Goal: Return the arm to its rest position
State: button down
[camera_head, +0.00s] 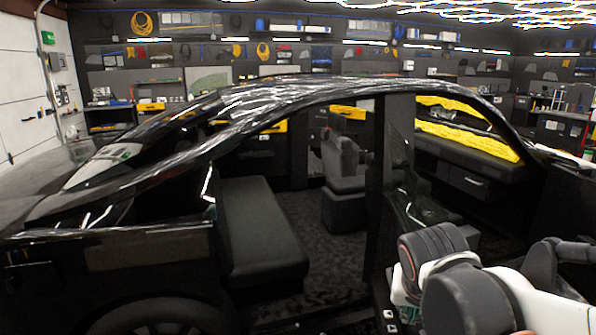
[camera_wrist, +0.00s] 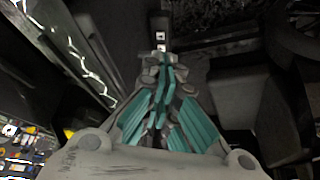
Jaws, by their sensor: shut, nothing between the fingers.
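My arm (camera_head: 465,290) shows at the lower right of the head view, folded in front of the black car's open side. My gripper (camera_wrist: 165,82) is in the middle of the wrist view; its teal fingers are closed together with nothing between them. In the head view only a bit of teal shows beside the arm, so the fingertips are mostly hidden there. The black car (camera_head: 130,255) fills the left and middle of the head view. In the wrist view dark car interior lies beyond the fingers.
A black rear bench (camera_head: 262,225) and a grey seat (camera_head: 343,165) are inside the car. A dark pillar (camera_head: 381,190) stands left of my arm. Yellow sheeting (camera_head: 465,140) lies along the far side. Tool shelves (camera_head: 270,50) line the back wall. Dark floor (camera_head: 322,235) shows between the seats.

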jog(key=s+a+n+t+y, duration=0.1)
jog(key=s+n, duration=0.3)
jog(key=s, duration=0.7)
jog(key=shift+a+r+t+y, duration=0.4)
jog(key=shift+a+y, duration=0.15)
jog(key=shift+y, duration=0.05)
jog(key=shift+a, duration=0.1)
